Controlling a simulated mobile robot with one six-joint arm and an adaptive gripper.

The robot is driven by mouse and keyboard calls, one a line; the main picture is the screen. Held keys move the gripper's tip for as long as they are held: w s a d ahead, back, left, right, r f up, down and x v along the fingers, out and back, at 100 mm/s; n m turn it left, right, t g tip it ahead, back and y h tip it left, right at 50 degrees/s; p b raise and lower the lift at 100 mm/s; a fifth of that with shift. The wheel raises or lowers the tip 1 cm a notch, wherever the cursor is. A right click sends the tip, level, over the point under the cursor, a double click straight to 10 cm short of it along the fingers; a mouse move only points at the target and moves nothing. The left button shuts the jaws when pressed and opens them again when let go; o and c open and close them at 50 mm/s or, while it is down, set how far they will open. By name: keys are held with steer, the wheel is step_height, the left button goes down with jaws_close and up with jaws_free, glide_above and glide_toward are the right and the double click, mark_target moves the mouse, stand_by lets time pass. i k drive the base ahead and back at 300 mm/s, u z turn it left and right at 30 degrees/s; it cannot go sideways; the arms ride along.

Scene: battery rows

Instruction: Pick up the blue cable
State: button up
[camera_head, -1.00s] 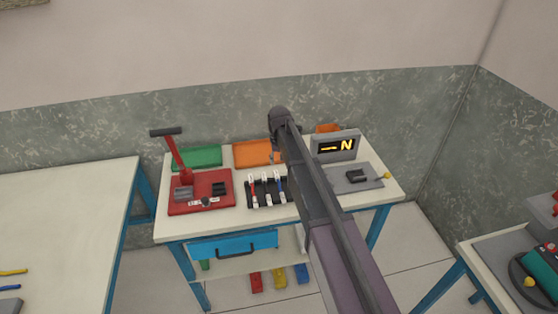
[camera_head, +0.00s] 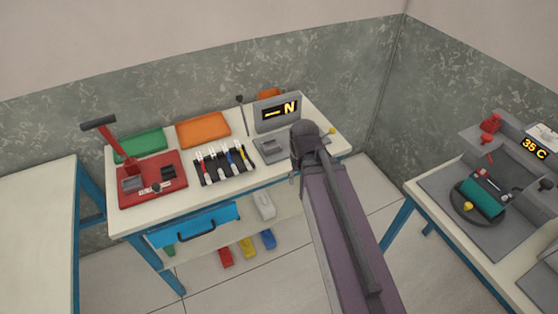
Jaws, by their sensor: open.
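The blue cable (camera_head: 231,157) sits in a black rack (camera_head: 210,179) on the middle table, among other coloured cables with white ends. It is small in the head view, and its ends are hard to make out. My arm reaches up from the bottom of the picture, and its rounded joint lies right of the rack, over the table's front right part. My gripper is not visible; the arm's far end is hidden behind that joint.
A red lever press (camera_head: 152,185) stands left of the rack. Green (camera_head: 138,145) and orange (camera_head: 203,130) trays lie behind. A blue drawer (camera_head: 195,228) hangs below the tabletop. A right-hand bench (camera_head: 450,235) holds a teal roll.

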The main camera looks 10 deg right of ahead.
mark_target(226, 151)
steer(key=k, duration=0.65)
steer(key=u, duration=0.7)
steer(key=i, duration=2.1)
steer(key=z, duration=0.65)
